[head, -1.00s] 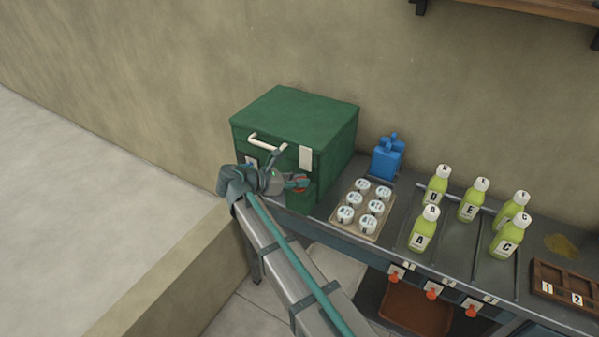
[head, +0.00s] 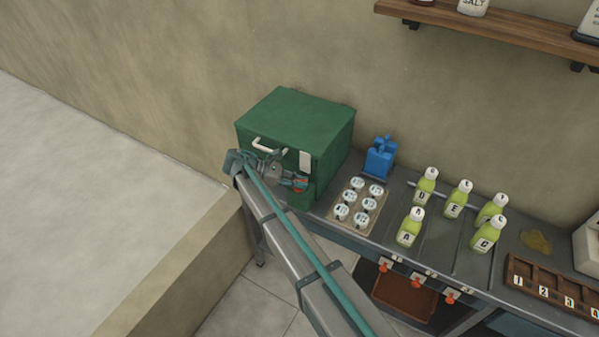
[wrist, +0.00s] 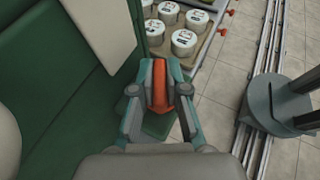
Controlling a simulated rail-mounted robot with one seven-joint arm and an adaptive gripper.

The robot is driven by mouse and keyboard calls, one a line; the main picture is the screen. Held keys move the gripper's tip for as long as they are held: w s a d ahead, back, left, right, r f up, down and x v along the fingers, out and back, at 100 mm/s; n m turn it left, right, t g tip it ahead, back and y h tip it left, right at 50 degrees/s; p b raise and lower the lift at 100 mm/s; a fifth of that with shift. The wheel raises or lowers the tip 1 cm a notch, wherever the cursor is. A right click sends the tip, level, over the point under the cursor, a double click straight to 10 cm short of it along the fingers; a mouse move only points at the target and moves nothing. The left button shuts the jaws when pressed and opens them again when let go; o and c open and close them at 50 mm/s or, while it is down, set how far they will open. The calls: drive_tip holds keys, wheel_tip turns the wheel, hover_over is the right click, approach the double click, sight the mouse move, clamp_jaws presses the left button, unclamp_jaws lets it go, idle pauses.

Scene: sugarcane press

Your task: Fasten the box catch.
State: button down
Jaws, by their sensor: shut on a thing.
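The green box (head: 290,115) stands at the left end of the metal counter with its lid down. A white handle (head: 268,146) and a pale plate (head: 305,161) show on its front. My gripper (head: 299,184) is at the lower right of the box front. In the wrist view my gripper (wrist: 159,92) has its fingers on both sides of an orange-red catch (wrist: 160,84) and is shut on it. The box's green front (wrist: 55,95) fills the left of that view. How the catch's far end meets the box is hidden by the fingers.
A tray of white-lidded cups (head: 357,205) sits right of the box, with a blue container (head: 381,158) behind it. Several green bottles (head: 411,227) stand farther right. Orange-red knobs (head: 417,279) line the counter front. A wooden shelf (head: 500,27) is on the wall.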

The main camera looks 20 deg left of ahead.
drive_tip(key=p, duration=0.3)
drive_tip(key=shift+r+m+g+p, duration=0.25)
drive_tip(key=shift+m+g+p, duration=0.05)
drive_tip(key=shift+g+p, duration=0.1)
drive_tip(key=shift+d+f+m+g+p, duration=0.1)
drive_tip(key=shift+f+m+g+p, duration=0.25)
drive_tip(key=shift+p, duration=0.85)
drive_tip(key=c, duration=1.2)
unclamp_jaws()
drive_tip(key=n+t+b, duration=0.1)
drive_tip(key=b, duration=0.4)
drive_tip(key=shift+f+b, duration=0.3)
drive_tip(key=n+t+b, duration=0.1)
drive_tip(key=b, duration=0.6)
drive_tip(key=shift+s+t, duration=0.1)
drive_tip(key=shift+t, duration=0.15)
drive_tip(key=shift+n+y+b, duration=0.3)
drive_tip(key=shift+n+b, duration=0.05)
drive_tip(key=shift+b, duration=0.2)
